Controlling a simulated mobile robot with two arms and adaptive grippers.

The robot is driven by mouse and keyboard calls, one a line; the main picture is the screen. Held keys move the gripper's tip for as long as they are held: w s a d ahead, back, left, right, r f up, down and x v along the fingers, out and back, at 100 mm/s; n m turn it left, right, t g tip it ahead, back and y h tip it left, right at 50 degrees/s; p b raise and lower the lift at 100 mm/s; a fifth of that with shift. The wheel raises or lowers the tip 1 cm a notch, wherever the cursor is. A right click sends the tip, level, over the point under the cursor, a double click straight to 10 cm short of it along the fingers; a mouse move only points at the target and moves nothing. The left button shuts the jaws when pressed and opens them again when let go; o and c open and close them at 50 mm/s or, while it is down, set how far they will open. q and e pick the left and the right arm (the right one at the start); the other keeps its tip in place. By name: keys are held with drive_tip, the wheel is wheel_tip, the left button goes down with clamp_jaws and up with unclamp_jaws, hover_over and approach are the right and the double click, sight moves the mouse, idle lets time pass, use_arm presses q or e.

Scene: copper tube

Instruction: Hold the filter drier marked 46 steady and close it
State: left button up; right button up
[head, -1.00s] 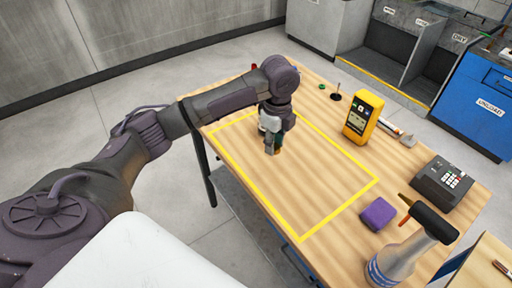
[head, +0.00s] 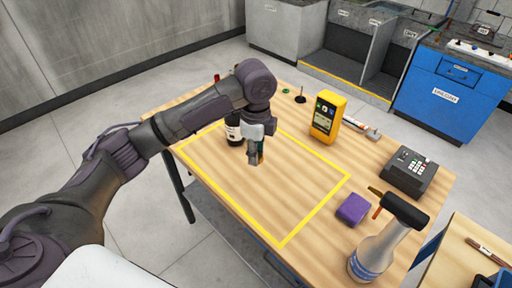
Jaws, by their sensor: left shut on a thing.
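My left gripper (head: 254,158) points down over the far left part of the yellow-outlined area on the table. It is shut on a small dark teal and brown piece (head: 262,150), mostly hidden by the fingers. A black cylinder with a white label (head: 234,130) stands just left of and behind the gripper, partly hidden by it. I cannot tell which of these is the filter drier; no 46 is readable. My right gripper is not in view.
The wooden table (head: 220,178) is clear at the front of the yellow outline. A yellow meter (head: 326,118), a dark keypad device (head: 409,172), a purple block (head: 353,208) and a spray bottle (head: 380,245) stand along the right. Small parts lie at the back.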

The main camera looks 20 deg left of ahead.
use_arm(q)
drive_tip(key=s+d+n, duration=0.1)
drive_tip(key=s+n, duration=1.4)
drive_tip(key=n, duration=0.2)
drive_tip(key=shift+d+r, duration=0.35)
drive_tip(key=shift+d, duration=0.05)
